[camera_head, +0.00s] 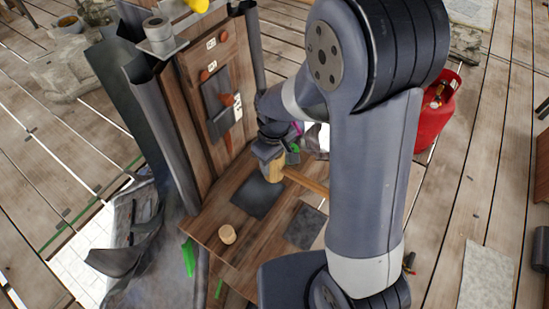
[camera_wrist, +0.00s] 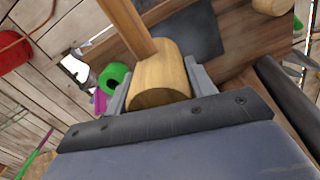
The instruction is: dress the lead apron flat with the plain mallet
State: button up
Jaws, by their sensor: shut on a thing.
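My gripper (camera_head: 270,155) is shut on the pale wooden head of the mallet (camera_head: 275,170), above the wooden bench board. The mallet's handle (camera_head: 305,182) sticks out to the right and runs behind my arm. In the wrist view the mallet head (camera_wrist: 160,78) sits between the two fingers of my gripper (camera_wrist: 158,85), with the handle pointing up and left. A dark grey sheet (camera_head: 216,105) is on the upright wooden panel, with an orange-brown piece at its edge. Dark flat squares (camera_head: 258,198) lie on the board. I cannot tell which grey piece is the lead apron.
A round pale wooden piece (camera_head: 228,234) stands on the board (camera_head: 215,215). A green ring-shaped thing (camera_wrist: 115,76) is beside the mallet. A red gas cylinder (camera_head: 437,110) stands at the right. Dark curved sheets flank the panel at left. Plank flooring has gaps.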

notch_tip(320, 180, down, 8)
jog(key=b, duration=0.5)
jog(key=shift+b, duration=0.3)
notch_tip(320, 180, up, 2)
jog(key=shift+r+p, duration=0.25)
jog(key=shift+p, duration=0.8)
jog(key=shift+r, duration=0.6)
notch_tip(320, 180, down, 4)
jog(key=b, duration=0.3)
jog(key=shift+f, duration=0.15)
jog(key=shift+c, duration=0.5)
